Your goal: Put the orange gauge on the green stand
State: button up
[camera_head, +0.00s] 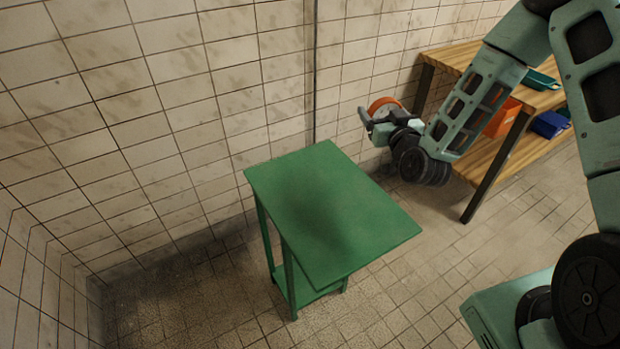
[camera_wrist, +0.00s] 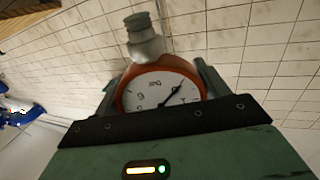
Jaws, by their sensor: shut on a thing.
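The orange gauge (camera_head: 384,104) is held in my gripper (camera_head: 368,124), up in the air beyond the right back edge of the green stand. In the wrist view the gauge (camera_wrist: 160,92) shows its white dial, dark needle and a grey metal stem; the gripper's fingers (camera_wrist: 158,95) are on both sides of it. The green stand (camera_head: 325,215) has a flat, bare square top, with legs and a lower shelf. The gauge is apart from the stand, and the lower part of the gauge is hidden by the gripper in the wrist view.
A wooden shelf unit (camera_head: 490,150) with dark legs stands at the right behind my arm. It bears a green tray (camera_head: 540,80), an orange bin (camera_head: 502,118) and a blue bin (camera_head: 550,124). A tiled wall (camera_head: 200,100) runs behind the stand. The tiled floor left of the stand is clear.

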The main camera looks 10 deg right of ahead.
aim_at(300, 165)
jog(key=i+j+z, duration=0.15)
jog(key=j+z, duration=0.3)
jog(key=j, duration=0.15)
jog(key=j+z, duration=0.9)
jog(key=j, duration=0.3)
jog(key=k+j+z, duration=0.2)
jog(key=j+z, duration=0.2)
jog(key=j, duration=0.15)
jog(key=i+j+z, duration=0.2)
jog(key=j, duration=0.85)
jog(key=j+z, duration=0.25)
jog(key=j, duration=0.85)
